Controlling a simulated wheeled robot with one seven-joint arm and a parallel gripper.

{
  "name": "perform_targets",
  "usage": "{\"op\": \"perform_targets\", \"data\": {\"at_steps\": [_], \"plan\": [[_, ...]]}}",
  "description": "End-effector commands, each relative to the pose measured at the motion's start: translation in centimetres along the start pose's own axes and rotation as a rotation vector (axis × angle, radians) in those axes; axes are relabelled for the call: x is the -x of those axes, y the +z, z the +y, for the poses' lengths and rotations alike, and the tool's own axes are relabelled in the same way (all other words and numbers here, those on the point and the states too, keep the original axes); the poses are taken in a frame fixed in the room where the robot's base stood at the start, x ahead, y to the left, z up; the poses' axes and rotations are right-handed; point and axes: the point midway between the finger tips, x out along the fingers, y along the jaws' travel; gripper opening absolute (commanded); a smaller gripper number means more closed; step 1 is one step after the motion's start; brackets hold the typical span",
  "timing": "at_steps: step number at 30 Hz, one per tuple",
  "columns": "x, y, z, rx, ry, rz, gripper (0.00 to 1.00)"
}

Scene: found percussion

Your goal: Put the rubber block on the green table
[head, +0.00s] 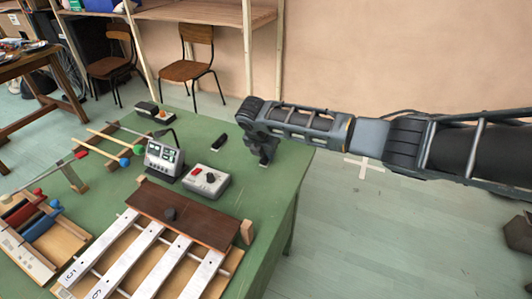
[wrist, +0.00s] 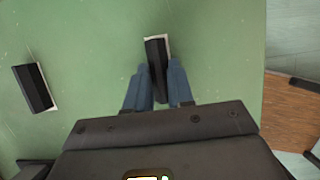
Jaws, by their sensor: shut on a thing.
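My gripper (wrist: 159,72) is shut on a dark rubber block (wrist: 156,50) with a pale edge, held between its two fingers. In the head view, my gripper (head: 263,158) points down over the right part of the green table (head: 262,192). The held block is low over the tabletop or on it; I cannot tell whether it touches. A second, similar dark block (wrist: 33,88) with a pale edge lies on the table to the left in the wrist view. It also shows in the head view (head: 218,142), left of my gripper.
A grey box with a red knob (head: 206,182) and a grey device with a screen (head: 165,157) stand left of my gripper. A metal-barred xylophone (head: 168,262) with a brown board lies in front. The table's right edge is close to my gripper.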

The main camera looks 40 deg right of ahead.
Motion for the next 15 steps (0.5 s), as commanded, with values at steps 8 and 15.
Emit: {"op": "perform_targets", "data": {"at_steps": [8,15], "plan": [[-0.29,-0.11,-0.02,-0.001,0.000,-0.001,0.00],[-0.53,-0.22,-0.01,-0.001,0.000,0.000,0.30]]}}
